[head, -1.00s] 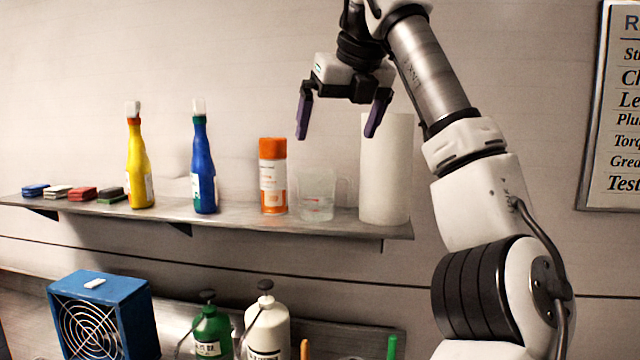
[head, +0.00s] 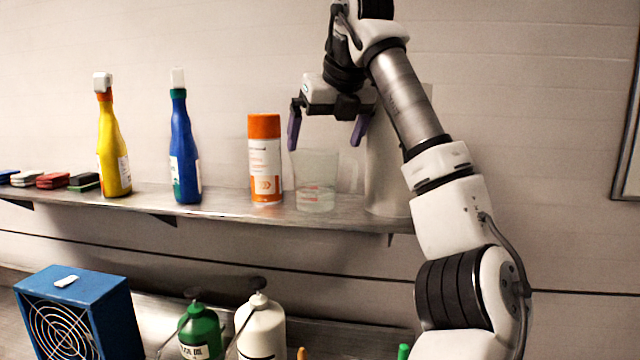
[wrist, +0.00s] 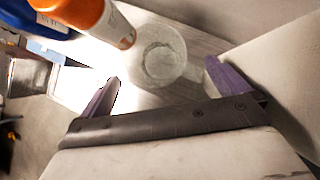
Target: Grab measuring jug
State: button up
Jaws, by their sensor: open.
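The clear measuring jug (head: 316,184) stands upright on the metal shelf (head: 226,205), between the orange-and-white spray can and the white roll. Its handle is on the right in the head view. My gripper (head: 326,142) is open and empty, pointing down just above the jug, with its purple fingertips to either side of the jug's rim. In the wrist view the jug (wrist: 161,55) shows from above, ahead of the gap between the two fingers (wrist: 161,82). I cannot tell whether the fingers touch it.
The spray can (head: 265,160) stands close to the jug's left, and the white roll (head: 385,185) close to its right, partly behind my arm. Blue (head: 184,150) and yellow (head: 113,150) bottles stand further left. A blue fan box (head: 75,310) and pump bottles are below.

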aim_at(317, 157)
jog(key=shift+a+p+x, duration=0.15)
jog(key=shift+p+x, duration=0.25)
jog(key=shift+x, duration=1.05)
jog(key=shift+a+p+x, duration=0.15)
jog(key=shift+p+x, duration=0.2)
jog(key=shift+x, duration=1.1)
jog(key=shift+s, duration=0.2)
jog(key=c, duration=1.1)
jog(key=shift+c, duration=0.2)
jog(key=shift+s+r+b, duration=0.1)
jog(key=shift+r+b, duration=0.1)
jog(key=shift+b, duration=0.1)
